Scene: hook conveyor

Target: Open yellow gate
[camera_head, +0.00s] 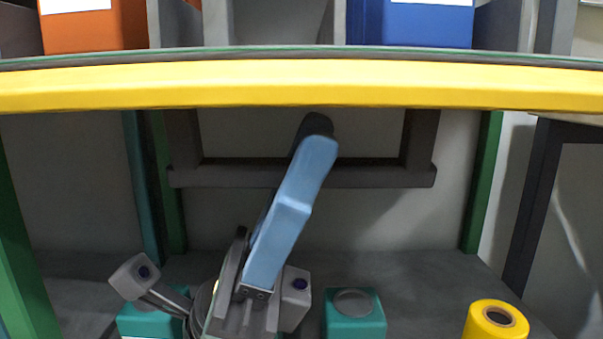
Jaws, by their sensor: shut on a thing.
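A yellow bar (420,84), which I take as the yellow gate, spans the whole width of the picture and bows slightly. A dark grey U-shaped handle (385,177) hangs below it on two uprights. My gripper (317,135) reaches up from the bottom centre, tilted right. Its blue finger crosses in front of the handle's crossbar, and a dark tip shows just behind the blue one. The gripper is shut on the handle. The blue finger hides the grip itself and part of the crossbar.
Above the bar stand an orange box (95,28) and a blue box (428,24). Green posts stand left (168,190) and right (482,185). A teal block (354,318) and a yellow cylinder (497,319) are low down. The grey floor (420,275) between is clear.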

